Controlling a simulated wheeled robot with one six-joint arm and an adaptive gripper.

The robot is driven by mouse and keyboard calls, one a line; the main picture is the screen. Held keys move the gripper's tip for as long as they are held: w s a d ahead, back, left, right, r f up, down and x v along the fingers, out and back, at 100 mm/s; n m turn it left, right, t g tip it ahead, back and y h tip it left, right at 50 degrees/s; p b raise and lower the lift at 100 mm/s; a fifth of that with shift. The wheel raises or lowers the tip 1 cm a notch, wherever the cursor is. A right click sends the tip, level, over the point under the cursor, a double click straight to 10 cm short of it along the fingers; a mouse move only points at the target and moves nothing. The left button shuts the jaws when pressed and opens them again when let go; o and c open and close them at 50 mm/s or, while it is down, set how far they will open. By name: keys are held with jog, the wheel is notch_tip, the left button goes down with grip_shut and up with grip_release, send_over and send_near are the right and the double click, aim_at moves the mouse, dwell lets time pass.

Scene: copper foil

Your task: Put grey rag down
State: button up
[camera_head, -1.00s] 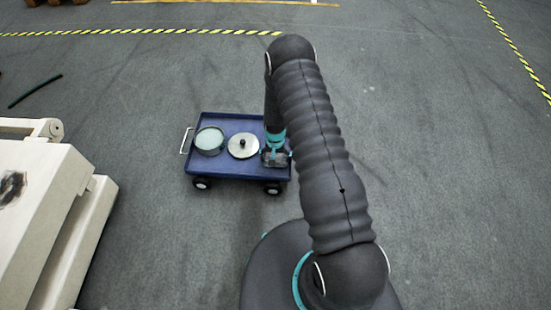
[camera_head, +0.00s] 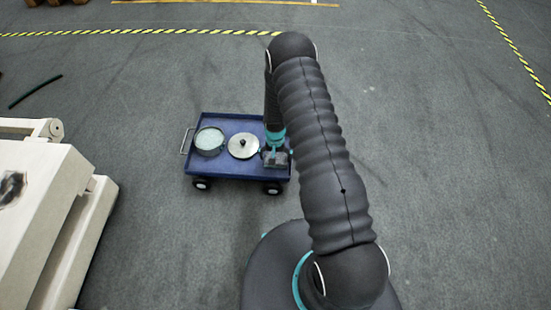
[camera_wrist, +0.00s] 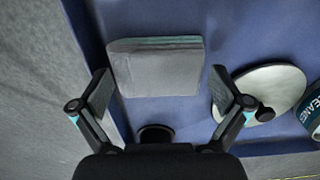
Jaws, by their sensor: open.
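The grey rag (camera_wrist: 155,72) is a folded pad with a teal stripe along its far edge. In the wrist view it lies on the blue cart tray (camera_wrist: 250,30). My gripper (camera_wrist: 160,85) is open, with one finger on each side of the rag and a gap to both sides. In the head view my gripper (camera_head: 274,155) is over the right end of the blue cart (camera_head: 230,170), and the rag there is small and partly hidden by it.
A round metal lid with a black knob (camera_head: 243,146) lies beside the gripper on the cart. A round container (camera_head: 209,141) stands at the cart's left end. A large beige machine (camera_head: 40,210) stands at the left. The floor around the cart is clear.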

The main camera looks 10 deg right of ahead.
jog(key=s+r+n+t, duration=0.1)
jog(key=s+r, duration=0.2)
jog(key=r, duration=1.8)
jog(key=s+r+n+t, duration=0.1)
jog(key=s+r+t, duration=0.15)
jog(key=r, duration=1.75)
jog(key=s+r+t, duration=0.1)
jog(key=s+r, duration=0.6)
jog(key=s, duration=0.5)
jog(key=s+r+n+t, duration=0.1)
jog(key=s+r, duration=0.7)
jog(key=s, duration=0.5)
jog(key=shift+r+n, duration=0.25)
jog(key=shift+n, duration=0.05)
jog(key=shift+d, duration=0.1)
jog(key=shift+c, duration=0.3)
